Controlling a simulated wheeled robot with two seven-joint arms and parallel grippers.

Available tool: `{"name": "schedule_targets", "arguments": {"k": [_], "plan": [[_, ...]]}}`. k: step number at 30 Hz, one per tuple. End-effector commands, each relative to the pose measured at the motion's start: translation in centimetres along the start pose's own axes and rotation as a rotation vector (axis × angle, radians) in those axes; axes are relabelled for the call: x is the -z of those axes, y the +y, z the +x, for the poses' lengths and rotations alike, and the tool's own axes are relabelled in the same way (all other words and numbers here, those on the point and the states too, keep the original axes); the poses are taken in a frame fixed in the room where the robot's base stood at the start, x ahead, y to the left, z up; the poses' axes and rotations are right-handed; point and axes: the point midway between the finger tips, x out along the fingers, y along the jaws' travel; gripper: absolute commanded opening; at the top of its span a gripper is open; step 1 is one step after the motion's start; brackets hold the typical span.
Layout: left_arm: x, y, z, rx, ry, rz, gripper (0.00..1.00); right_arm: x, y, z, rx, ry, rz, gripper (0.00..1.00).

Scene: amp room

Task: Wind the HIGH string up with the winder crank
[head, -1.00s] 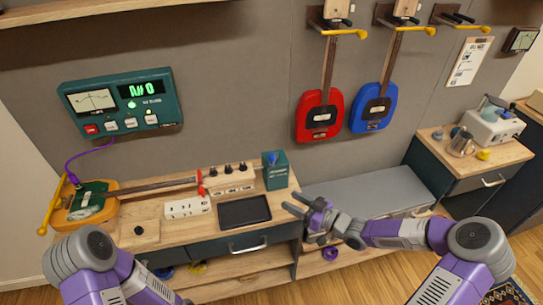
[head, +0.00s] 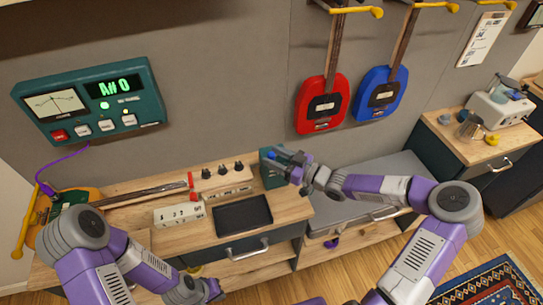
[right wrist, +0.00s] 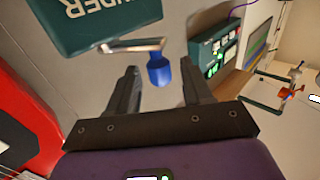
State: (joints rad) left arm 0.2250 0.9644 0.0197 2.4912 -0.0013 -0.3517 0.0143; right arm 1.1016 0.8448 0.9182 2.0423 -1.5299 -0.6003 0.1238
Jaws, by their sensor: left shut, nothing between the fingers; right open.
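The teal winder box (head: 272,178) stands at the right end of the workbench. Its metal crank (right wrist: 135,46) with a blue knob (right wrist: 158,71) shows in the right wrist view. My right gripper (head: 290,160) is open, beside the winder box. In the right wrist view, the knob is between and just ahead of the spread fingertips (right wrist: 158,66); I cannot tell whether they touch. The instrument's neck (head: 150,193) lies along the bench, its body partly hidden by my left arm. The HIGH string cannot be told apart. My left gripper (head: 210,288) is shut and empty, low in front of the bench.
A wall tuner (head: 92,98) shows a green reading like A#0. A white block (head: 178,215), a wooden block with knobs (head: 222,180) and a dark tray (head: 243,215) occupy the bench. A grey case (head: 360,190) lies at right. Red and blue guitars hang above.

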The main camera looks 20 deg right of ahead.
Motion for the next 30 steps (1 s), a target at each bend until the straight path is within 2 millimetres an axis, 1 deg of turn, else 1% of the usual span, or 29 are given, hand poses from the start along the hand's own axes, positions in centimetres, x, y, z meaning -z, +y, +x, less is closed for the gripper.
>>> {"name": "schedule_targets", "arguments": {"k": [1,4,12,13,22,23,30], "plan": [[0.03,-0.04,0.11,0.000,0.001,0.000,0.00,-0.05,-0.05,0.56,0.001,0.001,0.001,0.50],[0.04,-0.05,0.16,0.000,0.001,0.000,0.00,-0.01,-0.05,1.15,0.001,0.000,0.000,0.50],[0.04,-0.04,0.15,0.000,0.001,0.000,0.00,0.02,-0.01,1.34,0.000,-0.001,0.001,0.50],[0.04,-0.04,0.15,0.000,0.001,0.000,0.00,0.02,-0.02,1.34,0.000,-0.001,0.001,0.48],[0.04,-0.04,0.15,0.000,0.001,0.000,0.00,0.01,-0.02,1.32,0.000,-0.001,0.000,0.02],[0.04,-0.04,0.15,0.000,0.001,0.000,0.00,0.00,-0.02,1.31,0.000,-0.001,0.000,0.00],[0.05,-0.16,0.46,0.000,0.001,0.000,0.00,-0.07,-0.08,1.37,-0.011,-0.001,0.000,0.00]]}}
